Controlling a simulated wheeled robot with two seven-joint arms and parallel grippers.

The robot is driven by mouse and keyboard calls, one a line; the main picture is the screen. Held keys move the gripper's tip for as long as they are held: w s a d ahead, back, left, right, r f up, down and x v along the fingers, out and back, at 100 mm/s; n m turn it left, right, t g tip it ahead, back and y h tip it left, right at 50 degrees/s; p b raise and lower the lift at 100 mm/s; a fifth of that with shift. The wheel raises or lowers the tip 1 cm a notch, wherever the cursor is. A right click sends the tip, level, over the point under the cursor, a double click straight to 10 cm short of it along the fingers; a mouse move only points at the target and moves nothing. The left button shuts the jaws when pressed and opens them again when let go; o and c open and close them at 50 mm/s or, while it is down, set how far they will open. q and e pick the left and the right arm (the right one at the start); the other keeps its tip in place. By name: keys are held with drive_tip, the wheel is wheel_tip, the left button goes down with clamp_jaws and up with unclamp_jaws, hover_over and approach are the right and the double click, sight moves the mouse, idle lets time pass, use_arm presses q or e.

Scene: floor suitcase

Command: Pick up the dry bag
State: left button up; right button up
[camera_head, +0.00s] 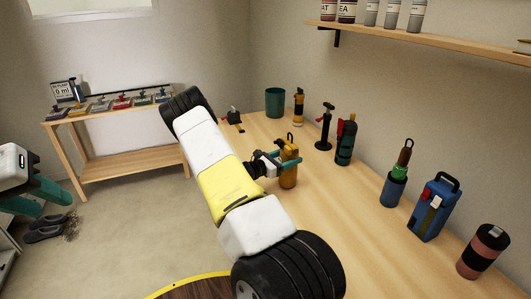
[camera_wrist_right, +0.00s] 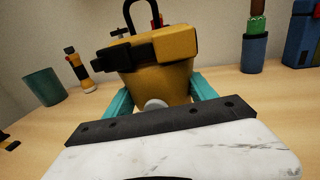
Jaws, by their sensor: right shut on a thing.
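The dry bag (camera_head: 289,176) is orange-yellow with a black loop on top and stands upright at the wooden counter's near side. In the right wrist view the dry bag (camera_wrist_right: 158,75) fills the upper middle, with a dark buckle strap across its top. My right gripper (camera_head: 278,162) is shut on it, with teal fingers on both sides of its body. I cannot tell whether its base touches the counter. My left gripper (camera_head: 52,203) is at the left edge, low over the floor, with its teal fingers apart and nothing between them.
The wooden counter (camera_head: 335,205) also holds a teal bin (camera_head: 275,102), a black pump (camera_head: 325,128), a dark green bottle (camera_head: 345,145), a blue holder (camera_head: 393,190), a blue container (camera_head: 434,208) and a reddish cylinder (camera_head: 483,252). A wall shelf (camera_head: 430,38) hangs above. Shoes (camera_head: 48,226) lie on the floor.

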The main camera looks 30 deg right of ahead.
sight(283, 151)
wheel_tip(283, 151, up, 3)
drive_tip(key=shift+r, duration=0.15)
drive_tip(key=s+a+r, duration=0.1)
drive_tip(key=s+a, duration=0.9)
drive_tip(key=s, duration=0.2)
drive_tip(key=shift+s+r, duration=0.15)
drive_tip(key=shift+s, duration=0.15)
